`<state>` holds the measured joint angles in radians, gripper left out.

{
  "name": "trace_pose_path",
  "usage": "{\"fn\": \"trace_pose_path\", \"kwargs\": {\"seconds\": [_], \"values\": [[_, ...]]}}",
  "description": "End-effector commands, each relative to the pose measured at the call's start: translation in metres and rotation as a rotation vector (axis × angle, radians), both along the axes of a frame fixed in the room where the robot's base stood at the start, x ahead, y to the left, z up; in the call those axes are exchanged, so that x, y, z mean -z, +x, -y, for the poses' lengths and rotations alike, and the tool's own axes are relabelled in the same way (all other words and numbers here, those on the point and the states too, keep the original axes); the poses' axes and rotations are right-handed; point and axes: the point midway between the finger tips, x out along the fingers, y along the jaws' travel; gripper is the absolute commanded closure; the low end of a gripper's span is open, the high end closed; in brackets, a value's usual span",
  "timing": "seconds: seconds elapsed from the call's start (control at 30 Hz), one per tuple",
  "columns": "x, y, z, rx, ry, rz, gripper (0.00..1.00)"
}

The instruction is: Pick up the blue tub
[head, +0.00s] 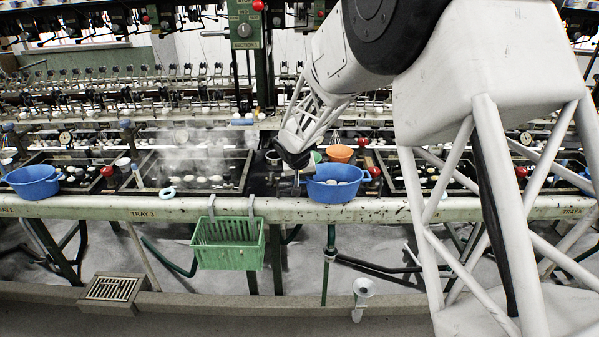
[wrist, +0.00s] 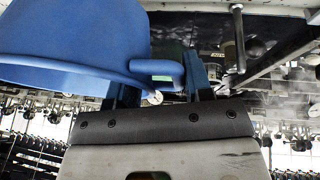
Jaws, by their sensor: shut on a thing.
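A blue tub (head: 335,190) with pale contents is at the front ledge, right of centre in the head view. My gripper (head: 299,177) is at its left side. In the wrist view the tub (wrist: 70,45) fills the upper left, and its side handle lies between the fingers of my gripper (wrist: 158,80), which is shut on it. Whether the tub's base touches the ledge is hard to tell. A second blue tub (head: 33,183) sits at the far left, away from my gripper.
An orange bowl (head: 340,153) stands just behind the tub. A green basket (head: 228,243) hangs from the ledge (head: 400,211) at front left. Steaming basins (head: 195,172) with pale cocoons lie behind the ledge.

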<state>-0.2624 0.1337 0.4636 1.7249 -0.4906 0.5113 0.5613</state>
Motion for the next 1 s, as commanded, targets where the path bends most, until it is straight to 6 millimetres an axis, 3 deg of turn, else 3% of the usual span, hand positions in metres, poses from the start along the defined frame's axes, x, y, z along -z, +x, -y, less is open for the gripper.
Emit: {"fn": "trace_pose_path", "kwargs": {"seconds": [0.4, 1.0], "values": [[-0.005, -0.047, 0.010, 0.000, 0.000, 0.002, 0.92], [-0.006, -0.060, 0.013, 0.000, 0.000, 0.001, 0.92]]}}
